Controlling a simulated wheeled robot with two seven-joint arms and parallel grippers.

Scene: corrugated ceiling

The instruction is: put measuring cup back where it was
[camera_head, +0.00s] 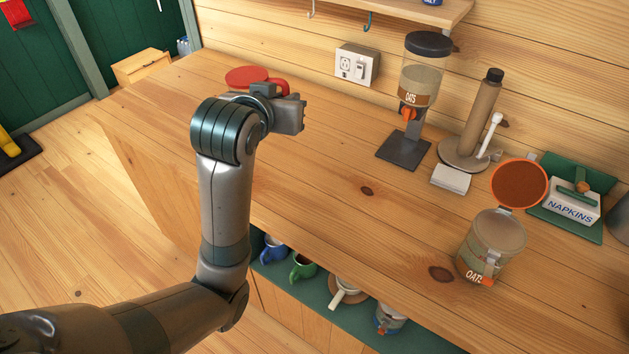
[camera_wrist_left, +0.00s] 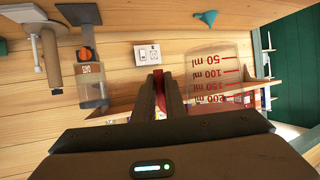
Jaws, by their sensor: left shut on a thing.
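The measuring cup (camera_wrist_left: 222,72) is clear with red millilitre marks, at the right of the left wrist view. My left gripper (camera_wrist_left: 161,88) is shut on its red handle (camera_wrist_left: 159,82), which shows between the fingers. In the head view my left gripper (camera_head: 285,108) is over the far left part of the counter and its fingertips are mostly hidden. A round red shape (camera_head: 246,76) and a red piece behind the gripper show there. I cannot tell whether the cup touches the counter. My right gripper is not in view.
The wooden counter (camera_head: 340,205) is clear in the middle. An oats dispenser (camera_head: 421,80), a paper towel stand (camera_head: 480,115), an orange-rimmed round thing (camera_head: 519,184), a napkin box (camera_head: 572,203) and an oats jar (camera_head: 490,247) stand to the right. Several mugs sit on the shelf below.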

